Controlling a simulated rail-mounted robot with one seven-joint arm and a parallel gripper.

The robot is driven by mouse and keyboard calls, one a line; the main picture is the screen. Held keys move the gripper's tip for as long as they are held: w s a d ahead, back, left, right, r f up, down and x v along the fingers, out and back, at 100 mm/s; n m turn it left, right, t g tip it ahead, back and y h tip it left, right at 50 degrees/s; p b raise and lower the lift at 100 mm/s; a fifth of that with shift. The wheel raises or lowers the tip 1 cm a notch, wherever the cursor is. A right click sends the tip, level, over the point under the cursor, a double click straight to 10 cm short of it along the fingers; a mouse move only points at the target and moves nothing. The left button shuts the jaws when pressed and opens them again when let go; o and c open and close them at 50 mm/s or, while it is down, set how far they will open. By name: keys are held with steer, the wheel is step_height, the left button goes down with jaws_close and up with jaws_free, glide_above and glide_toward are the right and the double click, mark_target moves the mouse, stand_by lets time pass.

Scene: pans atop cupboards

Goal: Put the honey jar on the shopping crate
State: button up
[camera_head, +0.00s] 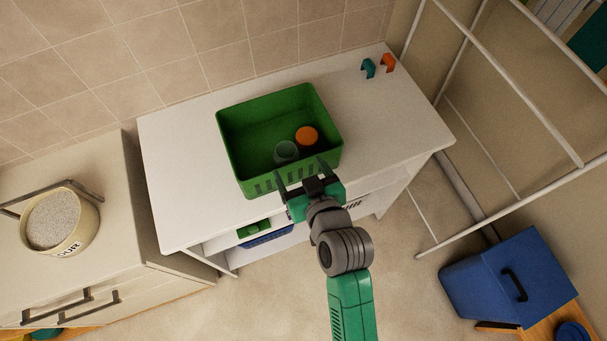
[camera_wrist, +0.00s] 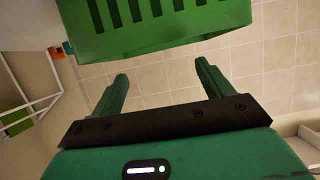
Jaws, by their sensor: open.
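The green shopping crate (camera_head: 232,152) stands on the white cabinet top, and its slotted wall fills the top of the wrist view (camera_wrist: 170,28). Inside it, near the front right, are a round orange-topped item (camera_head: 307,135) and a grey-green round container (camera_head: 286,151). The orange-topped one may be the honey jar; I see no label. My gripper (camera_head: 301,175) is open at the crate's near wall, and its fingers overlap that wall in the head view. In the wrist view nothing is between the fingers (camera_wrist: 162,75).
A teal clip-like item (camera_head: 368,68) and an orange one (camera_head: 388,63) stand at the cabinet's back right. A flour pot (camera_head: 68,222) sits on the left cupboard. A white rack (camera_head: 490,155) and a blue box (camera_head: 505,278) are at right.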

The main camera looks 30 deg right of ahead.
steer(key=shift+v, duration=0.95)
steer(key=shift+r, duration=0.1)
steer(key=w+a+r+n+t, duration=0.1)
steer(key=w+a+r+t, duration=0.15)
steer(key=r, duration=0.65)
steer(key=w+a+r+t, duration=0.1)
steer(key=w+a+r, duration=0.15)
steer(key=r, duration=0.65)
steer(key=w+a+r+n+t, duration=0.1)
steer(key=a+r+t, duration=0.15)
steer(key=r, duration=0.65)
steer(key=s+a+r+t+y, duration=0.1)
steer(key=s+a+r, duration=0.3)
steer(key=r, duration=0.7)
steer(key=s+a+r+t+y, duration=0.1)
steer(key=s+a+r+t, duration=0.3)
steer(key=r, duration=0.7)
steer(key=shift+a+t, duration=0.3)
steer(key=shift+a, duration=0.5)
steer(key=shift+s+r, duration=0.1)
steer(key=shift+s, duration=0.05)
